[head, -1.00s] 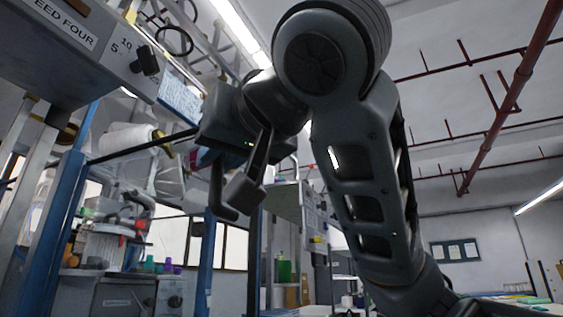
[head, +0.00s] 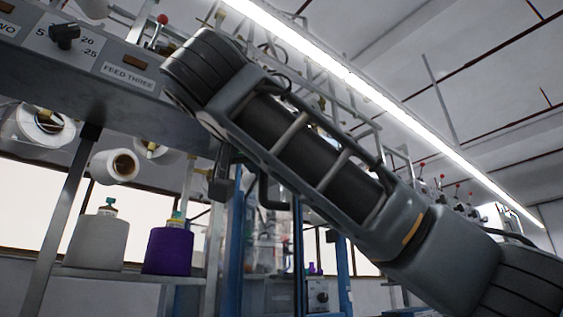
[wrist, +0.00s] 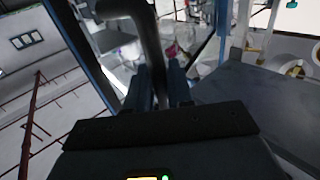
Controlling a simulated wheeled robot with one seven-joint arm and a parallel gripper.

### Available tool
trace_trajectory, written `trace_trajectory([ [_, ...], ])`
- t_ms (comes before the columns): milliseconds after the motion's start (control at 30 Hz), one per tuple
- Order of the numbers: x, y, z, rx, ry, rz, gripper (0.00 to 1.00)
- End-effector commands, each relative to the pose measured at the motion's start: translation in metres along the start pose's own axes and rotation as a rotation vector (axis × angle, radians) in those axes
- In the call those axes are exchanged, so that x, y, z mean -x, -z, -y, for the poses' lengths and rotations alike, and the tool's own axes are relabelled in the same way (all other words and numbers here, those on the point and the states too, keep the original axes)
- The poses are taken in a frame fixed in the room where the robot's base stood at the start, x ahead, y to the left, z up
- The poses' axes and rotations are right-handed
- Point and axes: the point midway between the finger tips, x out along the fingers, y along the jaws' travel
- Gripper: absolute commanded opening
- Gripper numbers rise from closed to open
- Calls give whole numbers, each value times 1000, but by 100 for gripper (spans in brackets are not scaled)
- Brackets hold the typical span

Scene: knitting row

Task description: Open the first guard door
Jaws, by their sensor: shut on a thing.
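My gripper (wrist: 161,80) is shut on a dark curved bar handle (wrist: 150,42), which rises between its two fingers in the wrist view. In the head view the handle (head: 268,192) hangs just below my arm, and most of the gripper is hidden behind the arm. What appears to be the guard door is a clear panel (head: 268,232) between blue uprights, behind and below the handle. A blue frame bar (wrist: 84,52) also runs along the left of the handle in the wrist view. How far the door stands open I cannot tell.
A grey machine beam labelled FEED THREE (head: 128,76) crosses the upper left. Below it a white cone (head: 98,243) and a purple cone (head: 168,250) stand on a shelf, close left of the handle. White spools (head: 114,166) hang above them.

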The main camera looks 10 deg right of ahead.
Motion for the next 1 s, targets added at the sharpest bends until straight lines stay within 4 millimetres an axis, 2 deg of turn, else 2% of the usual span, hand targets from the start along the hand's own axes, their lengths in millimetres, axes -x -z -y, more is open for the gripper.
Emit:
trace_trajectory([
  [33, 0, -5, 3, 7, -5, 7, 0],
  [467, 0, -7, 5, 12, -8, 10, 0],
  [500, 0, -7, 5, 12, -8, 10, 25],
  [633, 0, -6, 5, 9, -8, 8, 37],
  [1000, 2, -5, 5, 4, -8, 3, 37],
])
